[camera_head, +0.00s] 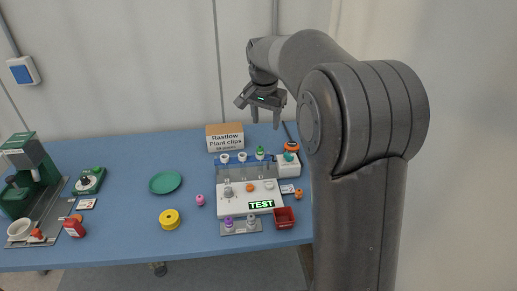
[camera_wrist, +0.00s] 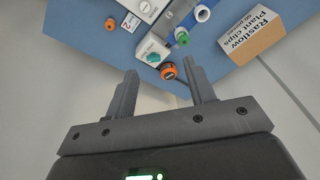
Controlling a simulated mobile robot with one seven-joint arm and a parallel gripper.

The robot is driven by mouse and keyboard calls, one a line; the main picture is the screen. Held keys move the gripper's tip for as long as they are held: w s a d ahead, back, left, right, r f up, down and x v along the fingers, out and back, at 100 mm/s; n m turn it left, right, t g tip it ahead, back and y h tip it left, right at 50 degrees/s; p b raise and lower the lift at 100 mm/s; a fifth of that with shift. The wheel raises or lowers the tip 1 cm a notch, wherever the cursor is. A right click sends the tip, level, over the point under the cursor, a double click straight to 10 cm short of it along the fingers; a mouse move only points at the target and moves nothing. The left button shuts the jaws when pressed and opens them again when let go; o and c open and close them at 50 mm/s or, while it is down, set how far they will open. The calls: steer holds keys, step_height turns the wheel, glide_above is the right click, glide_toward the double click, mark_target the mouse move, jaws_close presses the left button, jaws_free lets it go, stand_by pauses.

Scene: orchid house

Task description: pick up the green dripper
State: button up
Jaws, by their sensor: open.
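The green dripper (camera_head: 259,151) appears to be the small green piece at the right end of a row of blue-and-white holders at the back of the table. It also shows in the wrist view (camera_wrist: 182,37), near the top, beside a white ring. My gripper (camera_head: 265,118) is open and empty, raised above the back edge of the table and well clear of the dripper.
A cardboard plant clips box (camera_head: 225,145) stands left of the dripper. A white box with a teal knob (camera_head: 289,167) and an orange piece (camera_head: 291,146) are to its right. In front is a white test station (camera_head: 236,205). The left-middle table is fairly clear around a green plate (camera_head: 165,182).

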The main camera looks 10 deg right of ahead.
steer(key=m, duration=0.2)
glide_above(260, 147)
steer(key=s+a, duration=0.2)
step_height(260, 147, down, 6)
steer(key=shift+g, duration=0.4)
steer(key=f, duration=0.3)
steer(key=w+d+f, duration=0.1)
steer(key=f, duration=0.3)
steer(key=w+f, duration=0.1)
steer(key=f, duration=0.3)
steer(key=shift+d+f, duration=0.2)
steer(key=shift+d, duration=0.2)
steer(key=shift+c, duration=0.5)
steer(key=c, duration=1)
